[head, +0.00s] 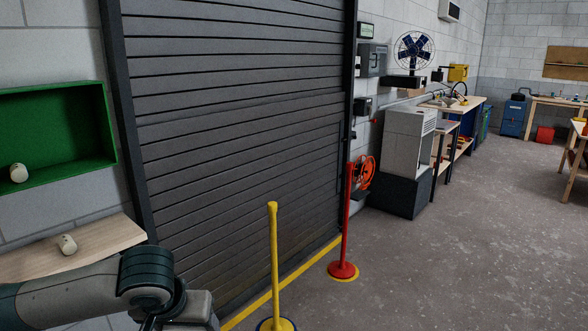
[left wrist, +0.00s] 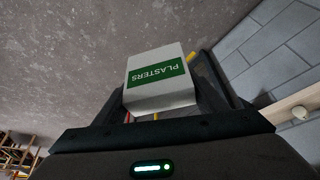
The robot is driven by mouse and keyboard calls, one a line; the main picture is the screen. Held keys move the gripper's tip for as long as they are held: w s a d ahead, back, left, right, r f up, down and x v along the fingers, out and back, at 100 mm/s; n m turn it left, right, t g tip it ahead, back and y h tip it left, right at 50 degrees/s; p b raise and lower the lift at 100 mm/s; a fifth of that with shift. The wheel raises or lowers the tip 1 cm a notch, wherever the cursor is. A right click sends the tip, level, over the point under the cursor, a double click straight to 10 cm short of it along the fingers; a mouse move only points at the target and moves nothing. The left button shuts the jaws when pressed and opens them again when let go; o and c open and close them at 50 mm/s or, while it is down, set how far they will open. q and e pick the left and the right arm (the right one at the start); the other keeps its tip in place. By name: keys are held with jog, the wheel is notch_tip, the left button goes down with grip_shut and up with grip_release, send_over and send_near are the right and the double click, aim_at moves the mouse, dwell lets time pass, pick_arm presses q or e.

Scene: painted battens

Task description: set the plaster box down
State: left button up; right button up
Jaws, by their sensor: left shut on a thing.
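The plaster box (left wrist: 160,82) is white with a green band reading PLASTERS. In the left wrist view it sits between the fingers of my left gripper (left wrist: 162,100), which is shut on it. The lettering appears upside down there. Grey floor shows behind the box, and nothing is seen touching it from below. In the head view my left arm comes in at the lower left; its gripper is cut off by the bottom edge, and the box is not visible there. My right gripper is in neither view.
A wooden shelf (head: 100,252) holding a small pale roll (head: 68,244) is at the left, below a green open wall box (head: 55,95) with another roll. A yellow post (head: 274,265) and a red post (head: 346,225) stand before the grey shutter (head: 235,130).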

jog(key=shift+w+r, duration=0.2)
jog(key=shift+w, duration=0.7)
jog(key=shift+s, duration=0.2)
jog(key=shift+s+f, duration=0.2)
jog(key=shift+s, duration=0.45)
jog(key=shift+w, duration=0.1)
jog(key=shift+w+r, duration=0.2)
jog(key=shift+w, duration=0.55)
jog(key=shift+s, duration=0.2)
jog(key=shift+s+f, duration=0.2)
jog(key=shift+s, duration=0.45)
